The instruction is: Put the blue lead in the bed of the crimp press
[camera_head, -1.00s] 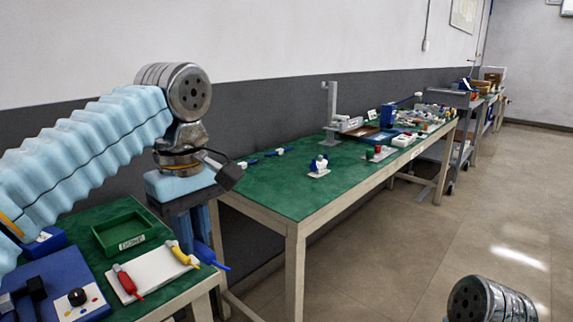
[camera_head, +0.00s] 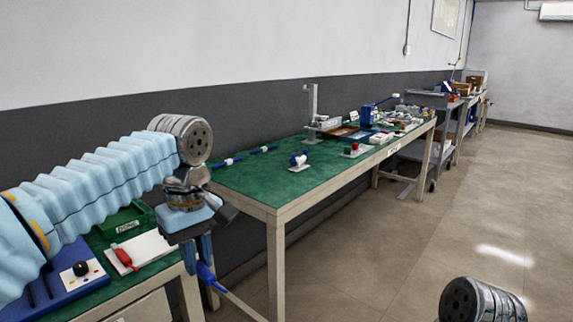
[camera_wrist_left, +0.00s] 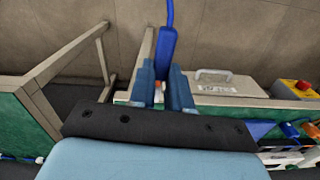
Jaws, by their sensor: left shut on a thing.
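My left gripper (camera_head: 206,254) hangs at the right edge of the near bench, fingers down. It is shut on the blue lead (camera_head: 207,273), whose blue end shows below the fingers. In the left wrist view the blue lead (camera_wrist_left: 167,48) sticks out beyond the fingers, with its thin cable at the top edge. A blue fixture (camera_head: 70,291) with a black knob and black posts is on the near bench, partly behind my left arm. I cannot tell whether it is the crimp press. My right gripper is not in view; only part of my right arm shows.
A red lead (camera_head: 123,257) lies on a white board (camera_head: 150,248) beside a green tray (camera_head: 118,228) labelled DONE. A long green-topped bench (camera_head: 250,183) carries a grey stand (camera_head: 311,112), blue parts and small boxes. Open floor lies to the right.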

